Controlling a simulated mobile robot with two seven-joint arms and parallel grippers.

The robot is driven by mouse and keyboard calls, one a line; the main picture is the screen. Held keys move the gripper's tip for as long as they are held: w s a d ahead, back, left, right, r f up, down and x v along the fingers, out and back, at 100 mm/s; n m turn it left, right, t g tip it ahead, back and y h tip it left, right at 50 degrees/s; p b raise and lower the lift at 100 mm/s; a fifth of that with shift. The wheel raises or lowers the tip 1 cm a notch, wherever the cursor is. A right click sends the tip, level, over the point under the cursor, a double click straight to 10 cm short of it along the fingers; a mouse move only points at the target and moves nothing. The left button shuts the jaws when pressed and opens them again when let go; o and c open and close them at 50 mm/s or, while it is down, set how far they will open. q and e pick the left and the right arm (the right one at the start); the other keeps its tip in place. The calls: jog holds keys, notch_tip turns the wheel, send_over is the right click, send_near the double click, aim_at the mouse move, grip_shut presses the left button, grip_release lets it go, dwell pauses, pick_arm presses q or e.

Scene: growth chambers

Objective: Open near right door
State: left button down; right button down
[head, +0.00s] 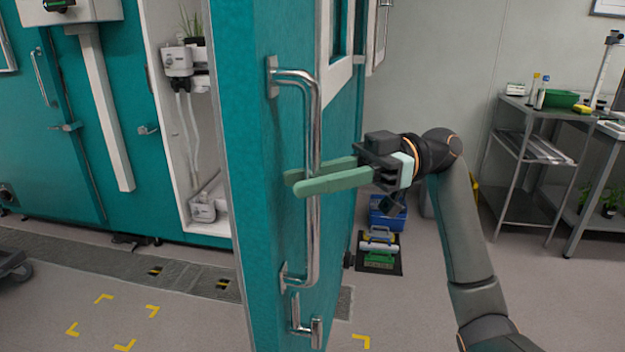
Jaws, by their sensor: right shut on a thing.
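The near right door (285,190) is a tall teal panel standing ajar, its free edge toward me and left. The chamber interior (176,120) shows to the left of that edge. A vertical chrome bar handle (313,235) is on the door's face. My right gripper (294,182) comes in from the right, its two green fingers on either side of the bar near mid-height, shut on it. A lower chrome lever latch (308,325) sits below the bar. My left gripper is not in view.
Inside the chamber are white devices (178,62) and a plant (193,24). A blue bin (387,214) and a dark tray (378,262) are on the floor behind the door. A metal shelf cart (530,150) stands at the right. Floor between is clear.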

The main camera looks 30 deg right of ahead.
jog(key=shift+s+d, duration=0.2)
jog(key=shift+d, duration=0.05)
dwell(0.3)
jog(key=c, duration=1)
grip_release()
jog(key=d, duration=1.2)
jog(key=shift+s+d, duration=0.25)
